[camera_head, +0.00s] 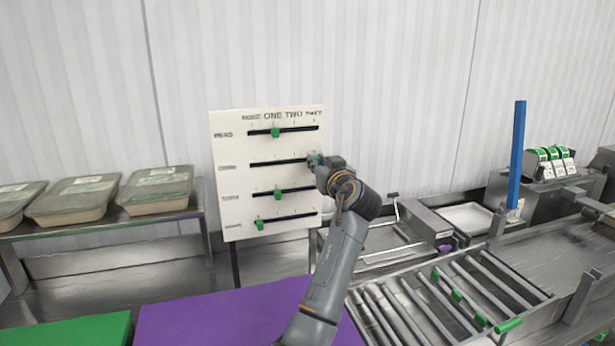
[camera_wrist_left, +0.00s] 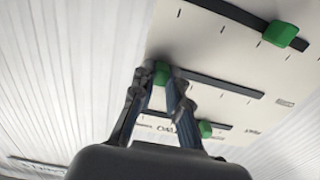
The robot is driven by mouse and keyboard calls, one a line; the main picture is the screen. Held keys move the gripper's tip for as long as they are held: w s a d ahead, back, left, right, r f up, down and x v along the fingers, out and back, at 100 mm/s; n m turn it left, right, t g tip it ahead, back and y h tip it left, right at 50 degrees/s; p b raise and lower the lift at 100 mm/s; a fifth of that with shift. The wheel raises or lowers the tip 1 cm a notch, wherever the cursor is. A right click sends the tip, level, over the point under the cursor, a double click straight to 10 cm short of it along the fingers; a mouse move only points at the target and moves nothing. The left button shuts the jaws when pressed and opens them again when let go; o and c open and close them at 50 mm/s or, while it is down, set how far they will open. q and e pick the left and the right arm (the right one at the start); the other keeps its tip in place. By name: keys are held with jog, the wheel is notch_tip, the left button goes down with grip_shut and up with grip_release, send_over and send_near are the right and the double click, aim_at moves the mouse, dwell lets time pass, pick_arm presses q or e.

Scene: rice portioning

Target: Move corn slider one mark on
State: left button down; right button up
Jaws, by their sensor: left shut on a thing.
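A white board (camera_head: 231,187) stands upright with several dark horizontal slots, each with a green slider. The column heads read roughly none, one, two, three; row labels are blurred. The second-row slider, which I take as the corn slider (camera_head: 316,158), is at the right end of its slot, near the three column. My left gripper (camera_head: 313,161) is shut on it. In the left wrist view, the fingers (camera_wrist_left: 163,82) sit on either side of the green knob (camera_wrist_left: 161,70), partly covering it. My right gripper is not in view.
The top slider (camera_head: 275,132) and third slider (camera_head: 278,195) are near one; the bottom slider (camera_head: 260,224) is furthest left. Lidded tubs (camera_head: 157,190) stand on a left shelf. A purple surface (camera_head: 200,318) and a roller conveyor (camera_head: 440,300) lie in front.

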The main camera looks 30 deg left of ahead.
pick_arm(q)
jog(key=shift+r, duration=0.1)
jog(key=shift+d, duration=0.1)
jog(key=c, duration=1.6)
grip_release()
jog(key=shift+c, duration=0.2)
jog(key=o, duration=0.3)
jog(key=shift+w+d, duration=0.1)
jog(key=shift+w, duration=0.15)
jog(key=v, duration=1.2)
jog(key=shift+f, duration=0.25)
